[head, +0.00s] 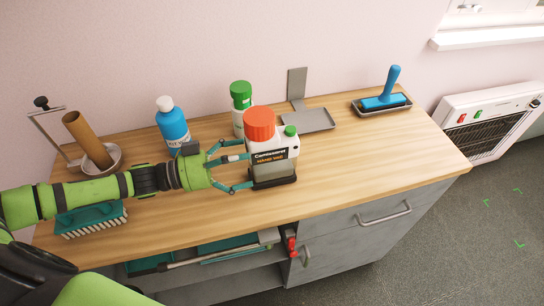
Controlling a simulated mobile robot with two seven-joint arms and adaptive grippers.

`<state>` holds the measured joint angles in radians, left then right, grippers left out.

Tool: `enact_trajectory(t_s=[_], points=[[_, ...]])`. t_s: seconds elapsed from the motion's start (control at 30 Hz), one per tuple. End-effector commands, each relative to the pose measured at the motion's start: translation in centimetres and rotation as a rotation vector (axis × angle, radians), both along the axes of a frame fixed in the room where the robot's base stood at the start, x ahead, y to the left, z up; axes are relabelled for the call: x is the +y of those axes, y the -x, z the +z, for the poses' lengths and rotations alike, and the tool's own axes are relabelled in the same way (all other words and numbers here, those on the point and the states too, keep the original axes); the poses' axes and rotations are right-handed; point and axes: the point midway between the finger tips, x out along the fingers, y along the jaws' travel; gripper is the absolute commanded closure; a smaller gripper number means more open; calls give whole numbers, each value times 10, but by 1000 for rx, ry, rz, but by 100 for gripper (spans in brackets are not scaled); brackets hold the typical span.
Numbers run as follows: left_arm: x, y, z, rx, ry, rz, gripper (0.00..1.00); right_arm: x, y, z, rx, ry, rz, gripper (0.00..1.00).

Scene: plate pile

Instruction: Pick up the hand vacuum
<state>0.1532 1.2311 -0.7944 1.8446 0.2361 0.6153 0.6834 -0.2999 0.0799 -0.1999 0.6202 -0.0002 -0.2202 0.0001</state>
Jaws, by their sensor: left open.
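The hand vacuum (275,157) stands upright on the wooden counter. It has a white and grey body, a dark label and base, an orange-red round top and a small green knob. My left gripper (243,171) reaches it from the left with its fingers spread open, one near the label side at the back and one low at the front. I cannot tell whether the fingers touch it. My right gripper is not in view.
A blue bottle (173,125) and a green-capped white bottle (241,103) stand behind my left gripper. A teal brush (91,219) lies below my arm. A paper-roll holder (88,141) is at left. A grey metal stand (306,119) and a blue roller in a tray (383,101) are at right. The counter's right front is clear.

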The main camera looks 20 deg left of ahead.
Motion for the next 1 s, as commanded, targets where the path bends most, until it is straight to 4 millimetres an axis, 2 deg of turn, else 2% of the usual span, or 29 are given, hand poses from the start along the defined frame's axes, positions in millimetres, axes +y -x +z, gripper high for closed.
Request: enact_trajectory(t_s=[0.33, 0.63, 0.67, 0.7, 0.77, 0.8, 0.83, 1.0], points=[[-43, -28, 3, -2, 3, -1, 0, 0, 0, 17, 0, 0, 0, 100], [-48, -31, 0, 1, -1, 0, 0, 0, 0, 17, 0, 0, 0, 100], [-48, -31, 0, 1, -1, 0, 4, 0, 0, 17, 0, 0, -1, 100], [-47, -31, 0, 1, -1, 0, 20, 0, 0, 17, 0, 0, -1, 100], [-47, -31, 0, 0, 0, 0, 44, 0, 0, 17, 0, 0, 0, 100], [-47, -31, 0, 0, 0, 0, 60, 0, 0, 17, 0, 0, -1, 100], [-47, -31, 0, 0, 0, 0, 72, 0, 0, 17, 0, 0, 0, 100], [-48, -31, 5, -7, 6, -3, 74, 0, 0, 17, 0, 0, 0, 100]])
